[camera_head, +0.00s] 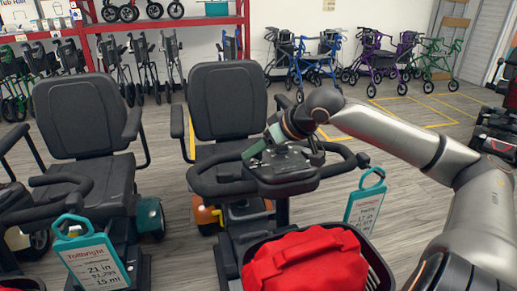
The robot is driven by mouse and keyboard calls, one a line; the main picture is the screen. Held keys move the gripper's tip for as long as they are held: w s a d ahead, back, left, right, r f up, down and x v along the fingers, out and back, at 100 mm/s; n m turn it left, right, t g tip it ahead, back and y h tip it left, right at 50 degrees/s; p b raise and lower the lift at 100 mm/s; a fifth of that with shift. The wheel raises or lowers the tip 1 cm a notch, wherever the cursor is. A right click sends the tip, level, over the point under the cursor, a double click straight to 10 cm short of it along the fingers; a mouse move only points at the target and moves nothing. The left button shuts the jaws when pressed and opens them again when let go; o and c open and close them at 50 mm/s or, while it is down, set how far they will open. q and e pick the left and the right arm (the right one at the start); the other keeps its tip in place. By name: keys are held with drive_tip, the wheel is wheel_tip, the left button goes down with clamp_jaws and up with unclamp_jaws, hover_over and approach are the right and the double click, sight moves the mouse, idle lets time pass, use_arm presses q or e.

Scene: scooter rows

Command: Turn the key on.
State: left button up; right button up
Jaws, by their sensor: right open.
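A mobility scooter with a black seat (228,102) stands in the middle, its looped handlebar (208,188) and dark control console (287,180) facing me. My right arm comes in from the right, and my right gripper (284,155) is open right over the top of the console. I cannot tell whether its fingers touch the console. I cannot make out the key; the gripper covers much of the console top. My left gripper is not in view.
A red bag (306,262) sits in the scooter's front basket (382,272). A teal price tag (366,200) hangs right of the handlebar. Another scooter (85,115) with a tag (92,255) stands close on the left. Rollators (385,58) line the back wall; open floor lies before them.

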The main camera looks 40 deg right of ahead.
drive_tip(key=shift+c, duration=0.4)
clamp_jaws()
